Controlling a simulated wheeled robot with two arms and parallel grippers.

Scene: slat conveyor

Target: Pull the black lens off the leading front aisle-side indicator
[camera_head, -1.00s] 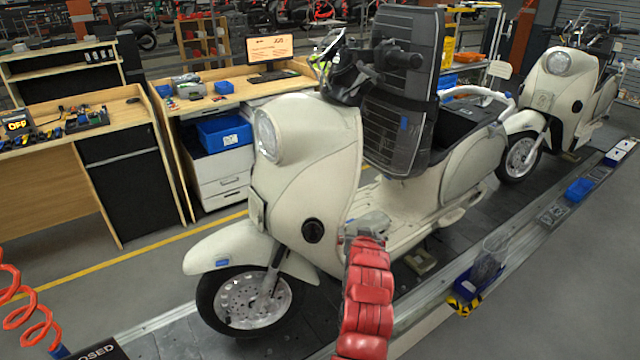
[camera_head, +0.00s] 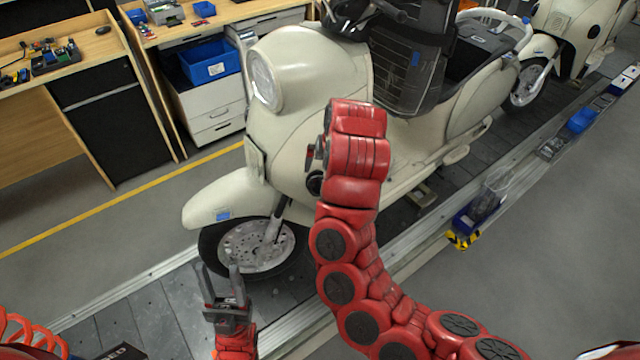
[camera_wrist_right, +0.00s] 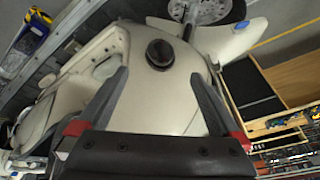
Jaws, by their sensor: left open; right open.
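The cream scooter (camera_head: 290,60) in front stands on the slat conveyor. The black round lens (camera_wrist_right: 160,54) of its front aisle-side indicator sits on the cream front panel. In the head view the lens (camera_head: 315,184) is partly hidden by my right arm. My right gripper (camera_wrist_right: 160,76) is open, its two fingers either side below the lens in the wrist view, with nothing between them. In the head view only a bit of the right gripper (camera_head: 314,153) shows beside the red wrist. My left gripper (camera_head: 220,270) is open and empty, low in front of the front wheel.
A blue bin (camera_head: 465,219) with a clear bag in it sits at the conveyor's aisle edge. A second scooter (camera_head: 572,30) stands behind on the line. Workbenches (camera_head: 90,90) stand at the left past a yellow floor line. The grey aisle floor at right is clear.

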